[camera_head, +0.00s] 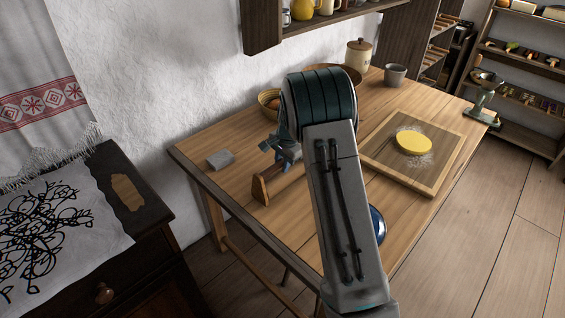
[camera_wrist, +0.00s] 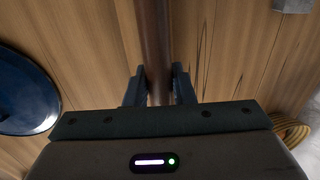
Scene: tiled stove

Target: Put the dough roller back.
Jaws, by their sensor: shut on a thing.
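The dough roller (camera_wrist: 152,40) shows in the wrist view as a dark brown rod running up from between my jaws to the top edge. My gripper (camera_wrist: 158,88) is shut around it, one finger on each side. In the head view my gripper (camera_head: 284,152) is over the left part of the table, partly hidden by my arm. Just below it is a wooden piece (camera_head: 261,190) with an upright end, possibly the roller's stand. My arm hides its right side, and I cannot tell whether the roller touches it.
The wooden table (camera_head: 235,183) holds a grey block (camera_head: 221,159), a wicker basket (camera_head: 268,99), a board (camera_head: 440,152) with yellow dough (camera_head: 413,143), a grey mug (camera_head: 396,74) and a lidded jar (camera_head: 358,54). A blue dish (camera_head: 377,224) is partly behind my arm. A shelf hangs above the back edge.

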